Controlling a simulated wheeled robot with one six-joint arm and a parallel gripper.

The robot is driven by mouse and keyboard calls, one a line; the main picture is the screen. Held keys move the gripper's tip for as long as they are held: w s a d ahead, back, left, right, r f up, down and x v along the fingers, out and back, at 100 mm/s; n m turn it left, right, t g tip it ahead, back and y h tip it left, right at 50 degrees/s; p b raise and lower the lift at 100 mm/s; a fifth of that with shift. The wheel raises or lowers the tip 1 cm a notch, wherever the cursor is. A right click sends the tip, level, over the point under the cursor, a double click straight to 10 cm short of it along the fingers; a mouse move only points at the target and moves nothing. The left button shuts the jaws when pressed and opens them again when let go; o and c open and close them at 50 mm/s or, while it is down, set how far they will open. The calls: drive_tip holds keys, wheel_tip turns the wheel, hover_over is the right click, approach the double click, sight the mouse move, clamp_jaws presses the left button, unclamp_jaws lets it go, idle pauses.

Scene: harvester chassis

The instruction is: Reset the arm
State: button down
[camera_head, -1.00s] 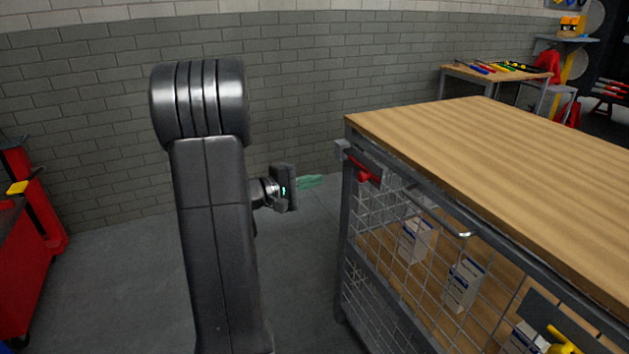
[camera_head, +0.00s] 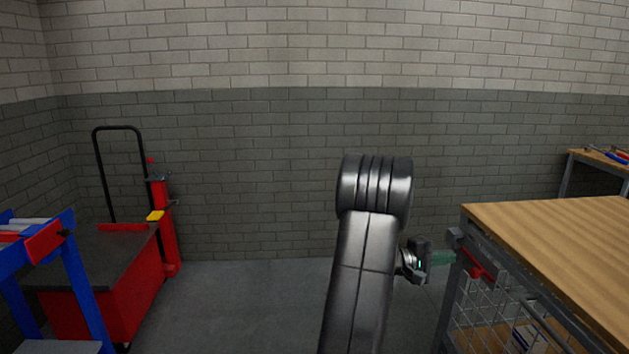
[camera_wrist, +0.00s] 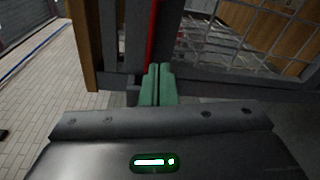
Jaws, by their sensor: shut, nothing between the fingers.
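My arm rises in front of the grey brick wall in the head view, bent at its upper joint. My gripper (camera_head: 441,258) points right, towards the corner of the wood-topped workbench (camera_head: 560,225), beside the red part (camera_head: 481,268) under its top. In the wrist view my gripper's green fingers (camera_wrist: 158,84) lie together, shut and empty. The bench's metal frame and the red strip (camera_wrist: 152,35) stand just beyond the fingertips. I cannot tell whether the fingertips touch the frame.
The bench's wire mesh side (camera_head: 490,312) is close to my gripper. A red cart with a black top (camera_head: 95,262) and a blue frame (camera_head: 80,280) stand at the left. Bare floor (camera_head: 230,300) lies between them and my arm. Another table (camera_head: 598,160) is at the far right.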

drive_tip(key=shift+w+a+f+p, duration=0.1)
drive_tip(key=shift+w+a+p, duration=0.5)
drive_tip(key=shift+a, duration=0.25)
drive_tip(key=shift+w+a+f+p, duration=0.1)
drive_tip(key=shift+w+a+p, duration=0.5)
drive_tip(key=shift+a, duration=0.25)
drive_tip(key=shift+r, duration=0.1)
